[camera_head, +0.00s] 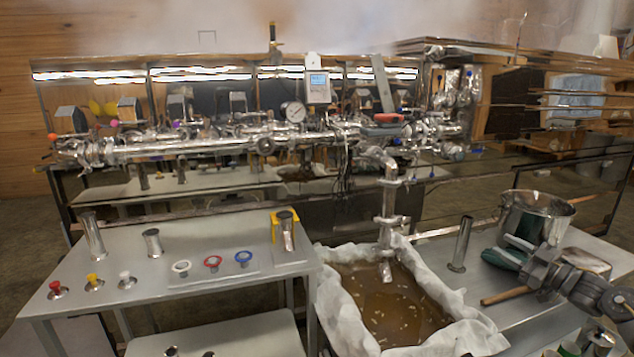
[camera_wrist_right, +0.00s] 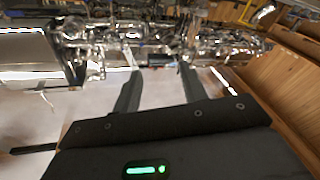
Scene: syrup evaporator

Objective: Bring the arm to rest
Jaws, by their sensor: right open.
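My right gripper (camera_head: 500,250) reaches in from the right edge of the head view, over the right-hand table. Its dark greenish fingers are at the left side of the metal pot (camera_head: 537,213), and I cannot tell whether they touch it. In the right wrist view my right gripper (camera_wrist_right: 157,72) shows two fingers spread apart with nothing between them. Beyond its fingers are shiny metal pipes (camera_wrist_right: 120,32).
A cloth-lined basin (camera_head: 340,310) of brown liquid stands left of the right gripper, under a vertical spout (camera_head: 388,215). A metal cylinder (camera_head: 461,244) and a wooden stick (camera_head: 505,296) are on the right table. The left table (camera_head: 200,235) carries cylinders and coloured fittings.

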